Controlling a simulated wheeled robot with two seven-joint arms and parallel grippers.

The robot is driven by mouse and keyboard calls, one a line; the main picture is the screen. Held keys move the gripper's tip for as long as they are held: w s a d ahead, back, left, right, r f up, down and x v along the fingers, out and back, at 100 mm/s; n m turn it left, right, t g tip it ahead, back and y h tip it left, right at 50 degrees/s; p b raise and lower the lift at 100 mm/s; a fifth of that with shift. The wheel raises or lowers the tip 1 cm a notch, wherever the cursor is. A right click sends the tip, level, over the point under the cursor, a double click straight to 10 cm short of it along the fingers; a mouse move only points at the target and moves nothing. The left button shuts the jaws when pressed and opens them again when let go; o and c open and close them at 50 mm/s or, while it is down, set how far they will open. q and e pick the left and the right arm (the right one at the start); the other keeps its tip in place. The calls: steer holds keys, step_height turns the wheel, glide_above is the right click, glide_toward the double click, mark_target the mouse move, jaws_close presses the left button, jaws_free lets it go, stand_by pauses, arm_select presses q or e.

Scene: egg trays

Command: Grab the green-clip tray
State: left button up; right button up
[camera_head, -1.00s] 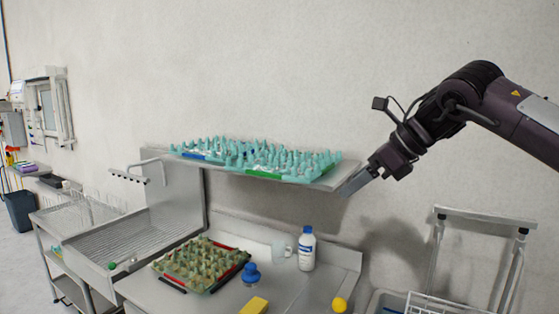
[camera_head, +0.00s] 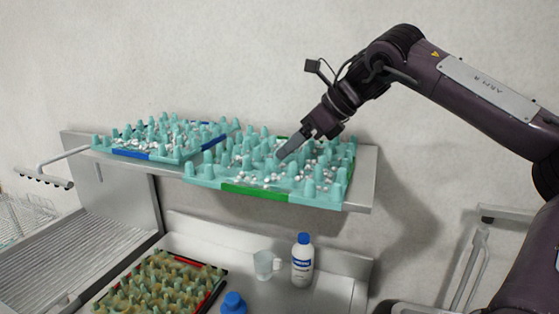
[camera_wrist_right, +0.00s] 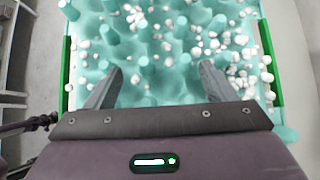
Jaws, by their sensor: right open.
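The green-clip tray (camera_head: 255,189) is a teal egg tray with green clips on its edges, lying on the right part of the metal shelf with small white pieces scattered on it. My right gripper (camera_head: 283,152) is over this tray, coming from the upper right. In the right wrist view the gripper (camera_wrist_right: 160,82) is open, its two fingers apart above the teal tray (camera_wrist_right: 130,65), with a green clip (camera_wrist_right: 66,75) on the left side and another (camera_wrist_right: 270,62) on the right. Nothing shows between the fingers but the tray below. My left gripper is out of view.
A similar tray with blue clips (camera_head: 130,154) lies beside it on the shelf (camera_head: 362,180). Below, on the counter, are a tray with red and black clips (camera_head: 215,291), a clear cup (camera_head: 266,264), a white bottle (camera_head: 302,262) and a blue-topped item (camera_head: 234,303).

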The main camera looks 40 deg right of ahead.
mark_target(277, 165)
steer(key=shift+p+x, duration=0.95)
steer(key=shift+x, duration=0.15)
steer(key=x, duration=0.1)
steer(key=p+x, duration=0.1)
steer(key=x, duration=0.1)
steer(key=shift+w+d+f, duration=0.1)
steer(key=shift+w+d, duration=0.05)
steer(key=shift+w, duration=0.4)
steer(key=shift+f, duration=0.1)
steer(key=shift+s, duration=0.15)
steer(key=c, duration=0.8)
steer(key=shift+s, duration=0.1)
steer(key=shift+c, duration=1.3)
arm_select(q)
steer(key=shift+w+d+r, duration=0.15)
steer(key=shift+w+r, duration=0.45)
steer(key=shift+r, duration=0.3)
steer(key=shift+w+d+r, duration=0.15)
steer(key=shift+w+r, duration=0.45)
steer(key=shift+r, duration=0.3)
